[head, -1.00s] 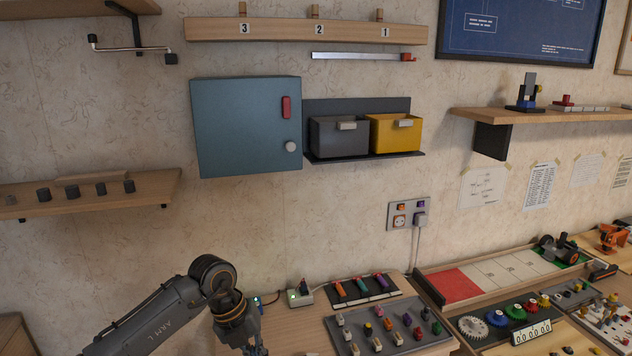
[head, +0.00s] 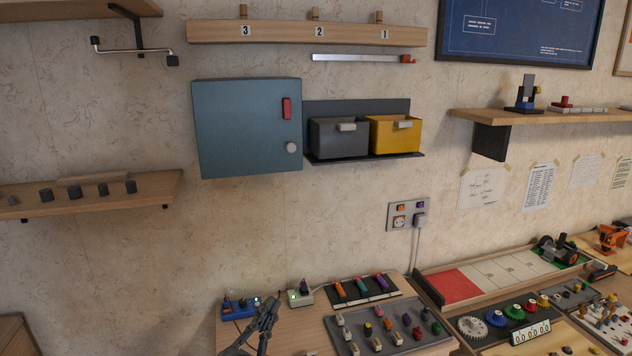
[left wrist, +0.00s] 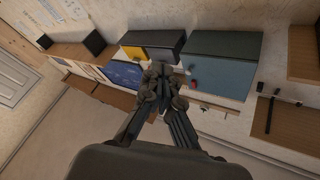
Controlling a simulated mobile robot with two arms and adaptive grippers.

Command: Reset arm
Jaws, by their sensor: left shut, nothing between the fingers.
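My left gripper (head: 270,306) shows low in the head view, pointing up in front of the left part of the workbench (head: 292,335). Its fingers are shut and empty. In the left wrist view the closed fingertips (left wrist: 160,72) point toward the wall and appear clear of anything. My right gripper is not in view in either picture.
A blue-grey cabinet (head: 245,125) and grey (head: 338,138) and yellow (head: 395,134) bins hang on the wall. A blue device (head: 238,309) and a panel of coloured parts (head: 388,328) are on the bench.

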